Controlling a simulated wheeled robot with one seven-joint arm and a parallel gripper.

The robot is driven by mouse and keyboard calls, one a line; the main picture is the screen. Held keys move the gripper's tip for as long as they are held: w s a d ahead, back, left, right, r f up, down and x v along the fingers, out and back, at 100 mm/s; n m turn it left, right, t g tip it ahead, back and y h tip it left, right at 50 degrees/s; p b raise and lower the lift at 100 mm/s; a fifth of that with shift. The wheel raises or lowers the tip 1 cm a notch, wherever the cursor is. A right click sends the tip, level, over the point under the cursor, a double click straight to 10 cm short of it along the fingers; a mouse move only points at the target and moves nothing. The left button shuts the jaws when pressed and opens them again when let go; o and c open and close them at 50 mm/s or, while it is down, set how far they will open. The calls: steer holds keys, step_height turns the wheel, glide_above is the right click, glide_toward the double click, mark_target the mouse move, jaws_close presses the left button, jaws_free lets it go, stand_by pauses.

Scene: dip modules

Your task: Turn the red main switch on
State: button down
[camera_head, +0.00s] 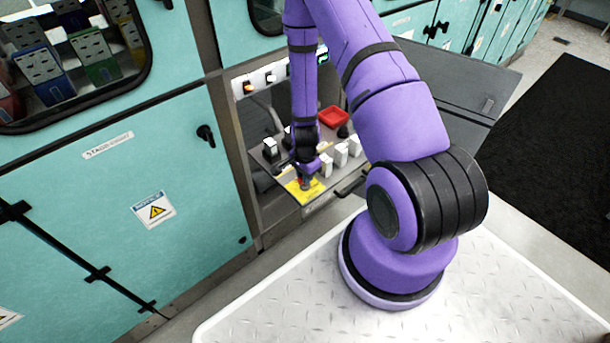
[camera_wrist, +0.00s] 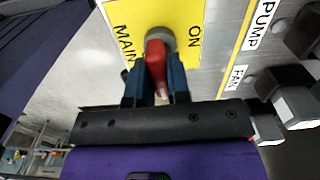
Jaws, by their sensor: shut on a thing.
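The red main switch (camera_wrist: 156,62) is a red handle on a grey round base, set on a yellow plate (camera_wrist: 185,12) marked MAIN and ON in the wrist view. My gripper (camera_wrist: 156,85) has its two blue fingers on either side of the red handle and is shut on it. The handle's tip shows between the fingers. In the head view my gripper (camera_head: 304,182) is down at the yellow plate (camera_head: 311,190) on a pulled-out panel, and it hides most of the switch.
Other switches labelled PUMP (camera_wrist: 262,22) and FAN (camera_wrist: 236,78) stand close to the right of my gripper. An open dark door (camera_head: 455,88) stands at the right, and teal cabinet walls (camera_head: 90,200) at the left.

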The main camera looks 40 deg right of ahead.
steer(key=n, duration=0.4)
steer(key=shift+n, duration=0.3)
steer(key=n, duration=0.9)
steer(key=shift+n, duration=1.9)
steer(key=c, duration=1.1)
jaws_free()
